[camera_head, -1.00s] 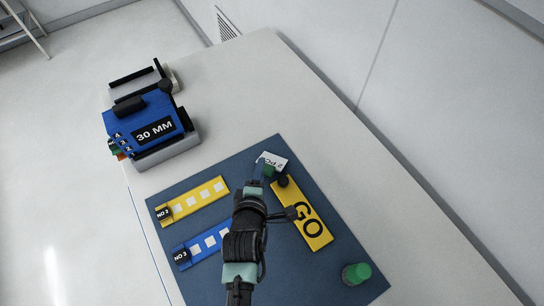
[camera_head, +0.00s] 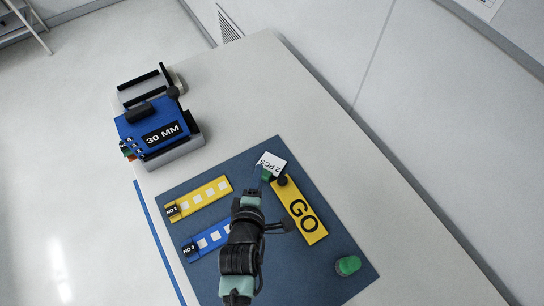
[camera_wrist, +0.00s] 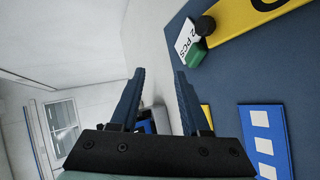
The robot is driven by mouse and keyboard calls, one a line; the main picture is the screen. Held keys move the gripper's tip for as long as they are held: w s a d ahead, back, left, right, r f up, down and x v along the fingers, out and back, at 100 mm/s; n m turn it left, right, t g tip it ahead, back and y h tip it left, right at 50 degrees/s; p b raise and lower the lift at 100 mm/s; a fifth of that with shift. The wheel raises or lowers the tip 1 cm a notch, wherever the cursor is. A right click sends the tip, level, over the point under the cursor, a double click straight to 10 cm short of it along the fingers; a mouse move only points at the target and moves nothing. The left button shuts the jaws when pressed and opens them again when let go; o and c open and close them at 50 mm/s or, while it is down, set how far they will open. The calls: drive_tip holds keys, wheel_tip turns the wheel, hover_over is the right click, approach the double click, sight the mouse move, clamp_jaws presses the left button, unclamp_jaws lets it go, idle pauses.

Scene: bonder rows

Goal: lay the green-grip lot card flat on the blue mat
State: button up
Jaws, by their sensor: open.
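The lot card (camera_head: 272,161) is white, reads "2 PCS" and has a green grip (camera_head: 265,174). It appears to lie flat on the blue mat (camera_head: 325,255), near the mat's far corner and close beside the black knob of the yellow GO bar. It also shows in the wrist view (camera_wrist: 183,38), with its green grip at the near end. My gripper (camera_wrist: 159,74) is open, with nothing between its two dark fingers, and is apart from the card. In the head view my wrist hides most of the gripper, just below the card.
The yellow GO bar (camera_head: 302,215) lies right of my wrist. A yellow strip (camera_head: 200,196) and a blue strip (camera_head: 205,241) lie left, the blue one partly hidden. A green-topped piece (camera_head: 347,265) is at lower right. A blue 30 MM device (camera_head: 155,128) stands off the mat.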

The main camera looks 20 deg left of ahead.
drive_tip(key=r+p, duration=0.1)
drive_tip(key=s+r+p, duration=0.1)
drive_tip(key=r, duration=0.1)
drive_tip(key=shift+s+d+r+p, duration=0.15)
drive_tip(key=shift+d+r+p, duration=0.05)
drive_tip(key=shift+r+p, duration=0.1)
